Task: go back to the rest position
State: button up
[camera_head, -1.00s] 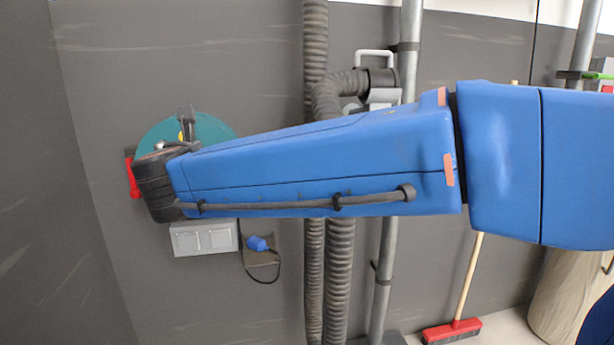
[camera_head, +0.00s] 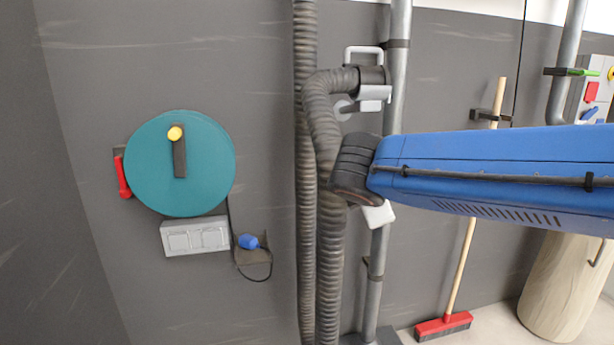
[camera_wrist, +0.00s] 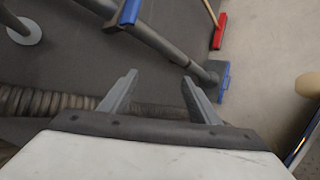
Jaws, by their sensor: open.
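My blue arm reaches in from the right edge in the head view and ends at a dark wrist in front of the grey pipes. My gripper (camera_wrist: 158,92) shows in the wrist view, with its two grey fingers spread apart and nothing between them. In the head view the gripper's fingers cannot be made out behind the wrist.
A teal reel (camera_head: 205,165) with a red handle is on the dark wall, above a grey socket box (camera_head: 195,236). A ribbed hose (camera_head: 306,230) and a metal pipe (camera_head: 399,60) run vertically near my wrist. A red broom (camera_head: 443,326) leans at the right beside a beige barrel (camera_head: 562,285).

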jog(key=s+d+f+m+g+y, duration=0.1)
jog(key=s+d+f+m+g, duration=0.1)
jog(key=s+d+f+m, duration=0.6)
jog(key=s+d+f+m+g+y, duration=0.1)
jog(key=s+d+f+m+g, duration=0.2)
jog(key=s+d+f+m, duration=0.5)
jog(key=s+a+f+m+y, duration=0.1)
jog(key=s+m, duration=0.3)
jog(key=s, duration=0.4)
jog(key=shift+s+a+f+y, duration=0.3)
jog(key=shift+s+a+f, duration=0.05)
jog(key=shift+a+f, duration=0.1)
jog(key=shift+a, duration=0.1)
